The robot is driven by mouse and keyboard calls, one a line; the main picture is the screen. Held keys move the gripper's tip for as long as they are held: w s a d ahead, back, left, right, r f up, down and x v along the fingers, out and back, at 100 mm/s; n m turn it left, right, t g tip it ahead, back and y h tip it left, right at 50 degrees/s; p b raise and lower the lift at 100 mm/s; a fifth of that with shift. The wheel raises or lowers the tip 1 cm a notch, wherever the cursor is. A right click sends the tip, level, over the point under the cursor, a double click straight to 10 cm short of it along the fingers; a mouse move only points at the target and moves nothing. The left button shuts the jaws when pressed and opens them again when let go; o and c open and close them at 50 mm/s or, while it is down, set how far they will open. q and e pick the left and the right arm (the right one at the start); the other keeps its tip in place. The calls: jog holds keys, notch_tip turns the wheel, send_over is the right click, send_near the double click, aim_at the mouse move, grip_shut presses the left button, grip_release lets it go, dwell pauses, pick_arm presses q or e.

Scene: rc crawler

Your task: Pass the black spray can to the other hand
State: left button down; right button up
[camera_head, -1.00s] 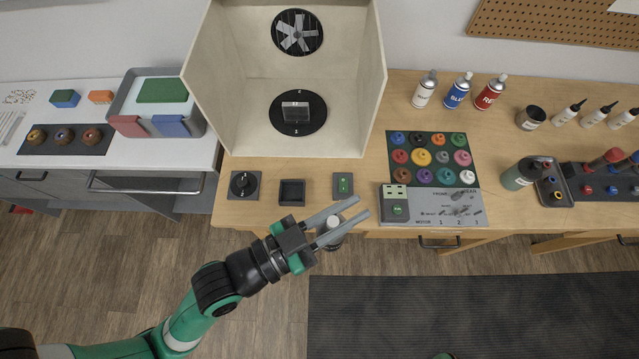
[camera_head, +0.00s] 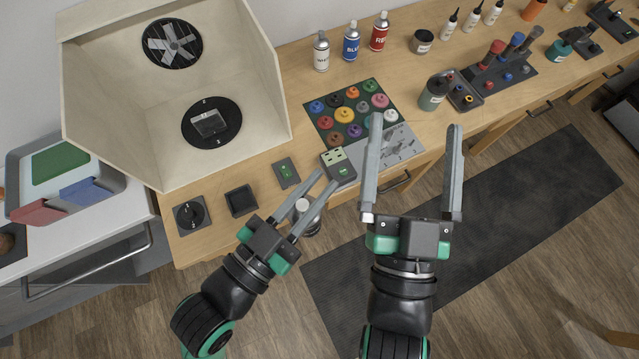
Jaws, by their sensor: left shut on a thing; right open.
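The black spray can (camera_head: 311,226), with a pale top, is between the fingers of my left gripper (camera_head: 325,181). It is held in front of the bench's front edge, seen from above, and the fingers hide part of it. My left gripper is shut on the can. My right gripper (camera_head: 415,125) is open and empty, to the right of the can and apart from it.
The wooden bench (camera_head: 290,110) carries a spray booth (camera_head: 270,75), white, blue and red cans (camera_head: 351,42), a mat of coloured pots (camera_head: 325,122) and a dark green jar (camera_head: 434,94). Below the bench are an open drawer handle (camera_head: 397,183) and a dark floor mat (camera_head: 500,215).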

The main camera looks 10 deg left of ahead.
jog(key=s+a+f+n+g+y, duration=0.3)
jog(key=s+a+f, duration=0.1)
jog(key=s+f, duration=0.4)
jog(key=s+a+f+n+g+y, duration=0.2)
jog(key=s+a+f+n+y, duration=0.15)
jog(key=s+f, duration=0.45)
jog(key=w+a+f+m, duration=0.1)
jog(key=w+a, duration=0.4)
jog(key=w, duration=0.7)
jog(key=shift+w+a+f, duration=0.15)
jog(key=shift+w+a, duration=0.15)
jog(key=shift+a, duration=0.1)
jog(key=c, duration=1.6)
pick_arm(q)
jog(key=c, duration=0.7)
grip_release()
